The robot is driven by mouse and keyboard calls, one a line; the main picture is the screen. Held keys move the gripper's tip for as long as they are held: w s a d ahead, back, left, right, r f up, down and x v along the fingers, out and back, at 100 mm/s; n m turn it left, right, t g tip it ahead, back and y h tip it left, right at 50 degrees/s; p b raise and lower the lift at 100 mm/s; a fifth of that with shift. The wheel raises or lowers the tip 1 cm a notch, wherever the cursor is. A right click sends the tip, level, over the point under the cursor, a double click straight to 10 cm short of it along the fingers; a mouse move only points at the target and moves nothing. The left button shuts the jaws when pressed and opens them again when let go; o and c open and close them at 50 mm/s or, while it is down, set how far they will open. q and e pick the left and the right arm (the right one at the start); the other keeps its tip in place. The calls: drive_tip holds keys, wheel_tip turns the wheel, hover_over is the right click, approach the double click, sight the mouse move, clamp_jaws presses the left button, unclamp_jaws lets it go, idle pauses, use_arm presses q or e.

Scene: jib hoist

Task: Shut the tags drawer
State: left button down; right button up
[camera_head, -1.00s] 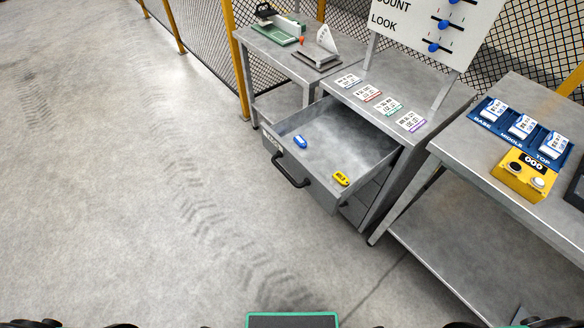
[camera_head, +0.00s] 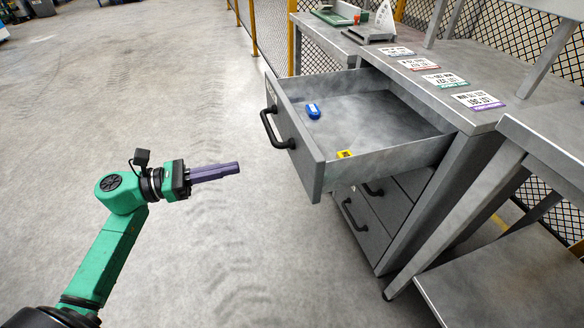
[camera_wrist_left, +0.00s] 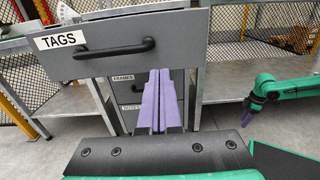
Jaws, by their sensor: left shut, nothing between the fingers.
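The tags drawer (camera_head: 289,136) is pulled well out of the grey cabinet in the head view. A blue tag (camera_head: 313,111) and a yellow tag (camera_head: 344,154) lie inside it. In the left wrist view its front (camera_wrist_left: 185,29) carries a TAGS label and a black bar handle (camera_wrist_left: 115,49). My left gripper (camera_head: 238,169) is shut and empty, in front of the drawer and apart from its handle. Its purple fingers (camera_wrist_left: 160,76) point toward the drawer front in the left wrist view. My right gripper (camera_wrist_left: 250,108) shows small at the right there; its jaw state is unclear.
Lower drawers (camera_head: 370,220) beneath are shut. Labelled cards (camera_head: 445,80) lie along the cabinet top (camera_head: 420,92). Another table (camera_head: 545,145) stands close on the right. The floor (camera_head: 220,90) left of the drawer is clear.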

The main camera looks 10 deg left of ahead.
sight(297, 154)
use_arm(q)
drive_tip(key=p+x, duration=0.1)
drive_tip(key=x, duration=1)
drive_tip(key=shift+w+d+r, duration=0.15)
drive_tip(key=shift+w+d, duration=0.1)
drive_tip(key=shift+d, duration=0.05)
drive_tip(key=shift+w+d, duration=0.15)
drive_tip(key=shift+d, duration=0.2)
use_arm(e)
drive_tip(key=f, duration=0.1)
drive_tip(key=s+f, duration=0.1)
drive_tip(key=f, duration=0.1)
drive_tip(key=shift+s+d, duration=0.2)
drive_tip(key=shift+d, duration=0.2)
use_arm(q)
drive_tip(key=shift+w+d, duration=0.1)
